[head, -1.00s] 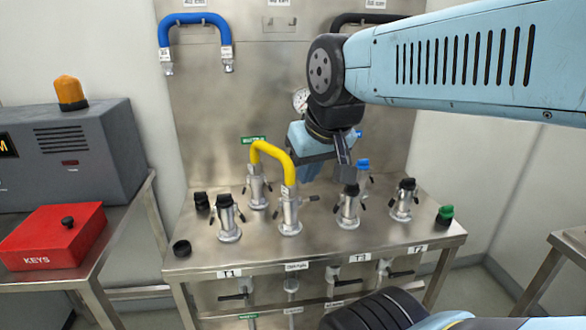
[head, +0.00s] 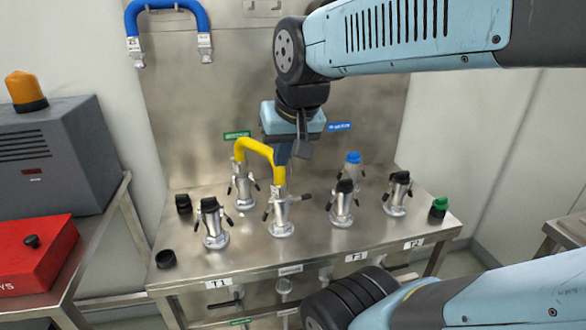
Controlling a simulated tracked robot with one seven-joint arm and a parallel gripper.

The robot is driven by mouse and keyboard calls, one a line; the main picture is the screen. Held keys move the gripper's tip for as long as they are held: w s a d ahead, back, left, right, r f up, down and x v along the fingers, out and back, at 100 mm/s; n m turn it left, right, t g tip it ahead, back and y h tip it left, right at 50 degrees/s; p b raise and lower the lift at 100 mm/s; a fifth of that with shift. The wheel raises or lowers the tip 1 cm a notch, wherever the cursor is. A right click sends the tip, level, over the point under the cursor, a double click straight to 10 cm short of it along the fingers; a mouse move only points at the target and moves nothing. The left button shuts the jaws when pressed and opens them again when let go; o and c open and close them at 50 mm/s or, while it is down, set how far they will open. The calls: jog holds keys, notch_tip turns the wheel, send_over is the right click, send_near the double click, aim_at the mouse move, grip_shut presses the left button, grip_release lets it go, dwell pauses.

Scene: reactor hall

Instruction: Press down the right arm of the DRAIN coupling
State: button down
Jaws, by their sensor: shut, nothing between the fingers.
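The yellow hose (head: 262,146) joins two metal couplings on the bench. The coupling I take as DRAIN (head: 281,215) is the front middle one, under the hose's right end; its small label (head: 290,269) is too small to read. Its right arm (head: 304,198) sticks out to the right, roughly level. Its left arm (head: 266,214) looks lowered along the body. My gripper (head: 290,160) is shut and empty, pointing down just above this coupling and beside the hose's right leg. I cannot tell whether it touches the hose.
Black-capped couplings stand at T1 (head: 213,224), T3 (head: 342,203) and T2 (head: 398,194). A blue-capped one (head: 352,165) stands behind. A blue hose (head: 168,5) hangs on the back panel.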

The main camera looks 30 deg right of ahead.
jog(key=w+d+f+m+g, duration=0.1)
jog(key=w+d+f+m, duration=0.2)
jog(key=w+m, duration=0.3)
jog(key=m+g, duration=0.4)
jog(key=m, duration=1.4)
send_over(306, 195)
jog(key=f, duration=1.3)
jog(key=shift+s+a, duration=0.1)
jog(key=shift+a, duration=0.15)
jog(key=shift+d+f+m, duration=0.15)
jog(key=shift+f+m, duration=0.2)
jog(key=shift+m, duration=0.15)
jog(key=shift+d+f, duration=0.1)
jog(key=shift+f, duration=4.15)
jog(key=shift+a+f, duration=0.2)
jog(key=shift+f, duration=0.35)
jog(key=shift+a+f, duration=0.15)
jog(key=shift+f, duration=0.35)
jog(key=shift+d+r, duration=0.6)
jog(key=shift+d, duration=0.05)
jog(key=shift+r, duration=2.95)
